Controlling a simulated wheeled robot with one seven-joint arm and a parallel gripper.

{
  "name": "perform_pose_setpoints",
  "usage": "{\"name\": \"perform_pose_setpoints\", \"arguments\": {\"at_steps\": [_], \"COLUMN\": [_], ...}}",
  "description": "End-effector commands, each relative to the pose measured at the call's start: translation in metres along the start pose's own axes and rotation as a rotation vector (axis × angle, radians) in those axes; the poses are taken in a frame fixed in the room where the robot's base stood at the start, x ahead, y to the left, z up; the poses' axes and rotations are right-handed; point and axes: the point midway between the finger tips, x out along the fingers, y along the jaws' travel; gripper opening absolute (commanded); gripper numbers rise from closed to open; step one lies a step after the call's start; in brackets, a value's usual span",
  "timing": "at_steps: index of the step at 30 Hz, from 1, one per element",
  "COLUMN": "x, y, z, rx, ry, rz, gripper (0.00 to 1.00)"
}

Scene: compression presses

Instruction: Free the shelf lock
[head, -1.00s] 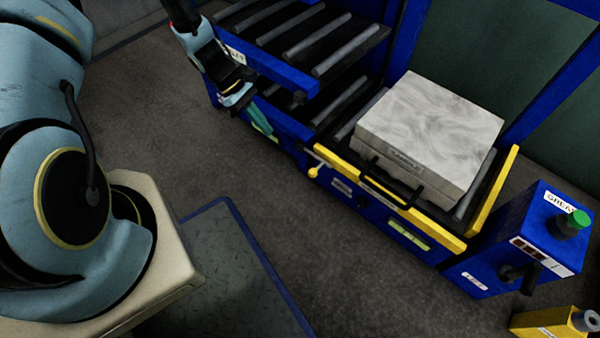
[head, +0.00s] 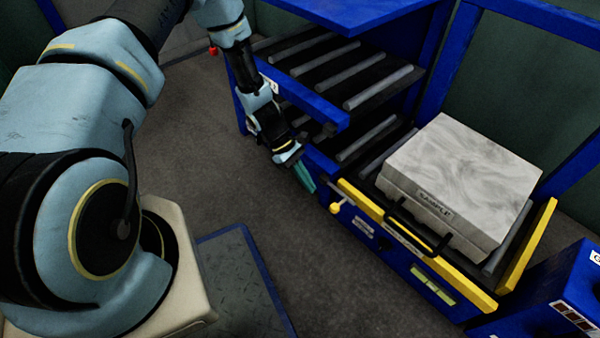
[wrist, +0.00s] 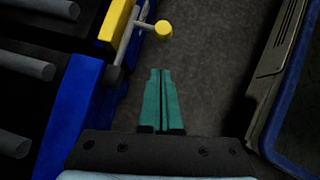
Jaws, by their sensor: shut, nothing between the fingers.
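The shelf lock appears as a small lever with a yellow round knob (head: 336,207) at the left end of the yellow shelf front bar (head: 400,240). In the wrist view the knob (wrist: 163,29) sits just beyond my fingertips, on a thin rod beside the yellow bar end (wrist: 116,22). My gripper (head: 309,185), with teal fingers, is up and left of the knob in the head view. In the wrist view my gripper (wrist: 160,72) has its fingers together and empty, apart from the knob.
A marbled block labelled SAMPLE (head: 460,175) rests on the roller shelf behind a black handle (head: 420,230). The blue press frame (head: 320,165) stands close beside my gripper. A blue control box (head: 560,295) is at the lower right. The floor in front (head: 330,290) is clear.

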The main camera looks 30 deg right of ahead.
Motion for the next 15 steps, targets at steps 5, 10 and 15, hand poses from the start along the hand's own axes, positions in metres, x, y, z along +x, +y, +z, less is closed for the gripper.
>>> {"name": "perform_pose_setpoints", "arguments": {"at_steps": [5, 10, 15], "x": [0.031, 0.043, 0.047], "y": [0.000, 0.000, 0.000], "z": [0.008, 0.020, 0.025], "rx": [0.001, 0.001, 0.001], "ry": [0.000, 0.001, 0.001], "rz": [0.000, 0.000, 0.001], "gripper": [0.00, 0.00, 0.00]}}
